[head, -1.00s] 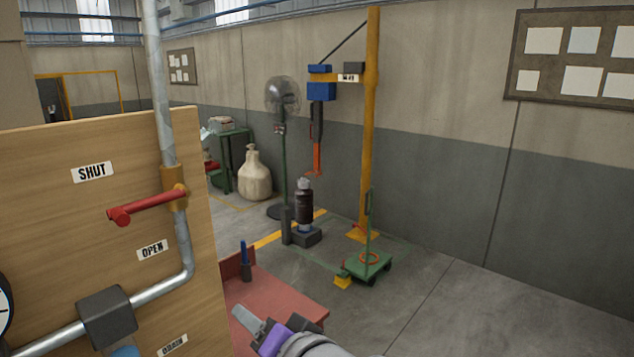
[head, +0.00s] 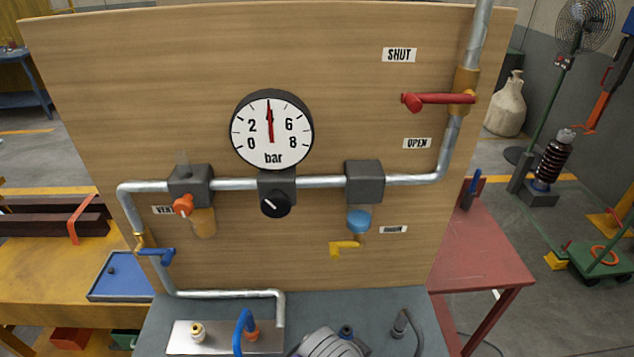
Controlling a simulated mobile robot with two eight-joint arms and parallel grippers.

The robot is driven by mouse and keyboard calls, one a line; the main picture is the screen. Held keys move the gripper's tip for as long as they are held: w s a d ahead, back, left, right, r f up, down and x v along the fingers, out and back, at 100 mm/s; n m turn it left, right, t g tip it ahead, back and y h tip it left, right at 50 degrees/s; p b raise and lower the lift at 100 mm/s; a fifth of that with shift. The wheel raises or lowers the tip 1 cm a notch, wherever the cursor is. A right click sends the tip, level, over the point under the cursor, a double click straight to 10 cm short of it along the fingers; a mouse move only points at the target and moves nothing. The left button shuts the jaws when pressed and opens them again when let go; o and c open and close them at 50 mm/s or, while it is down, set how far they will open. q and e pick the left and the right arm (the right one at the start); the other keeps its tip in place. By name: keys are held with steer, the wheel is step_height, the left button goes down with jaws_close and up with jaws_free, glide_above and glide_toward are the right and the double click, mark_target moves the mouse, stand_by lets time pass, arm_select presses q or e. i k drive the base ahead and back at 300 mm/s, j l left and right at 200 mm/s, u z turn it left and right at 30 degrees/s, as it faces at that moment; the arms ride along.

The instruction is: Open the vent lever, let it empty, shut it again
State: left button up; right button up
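A wooden panel (head: 340,60) carries the pipework. On its left, a label partly covered and reading "VEN" (head: 160,210) sits beside an orange handle (head: 183,205). The handle is under a dark grey block (head: 190,185) with an amber bowl (head: 204,223) below it. It points towards me, and its exact turn is hard to tell. The round gauge (head: 271,130) has its red needle pointing nearly straight up, at about 4 bar. A red lever (head: 440,99) lies crosswise on the right riser, between the SHUT label (head: 399,55) and the OPEN label (head: 417,143). Neither gripper shows.
A blue handle (head: 156,254) is on the lower left pipe. A yellow handle (head: 344,247) hangs by the DRAIN label (head: 393,230). A black knob (head: 275,204) sits below the gauge. A blue hose (head: 241,330) and a grey ribbed body (head: 332,344) stand at the panel's foot.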

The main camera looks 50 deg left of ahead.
mark_target(141, 248)
steer(key=u, duration=2.75)
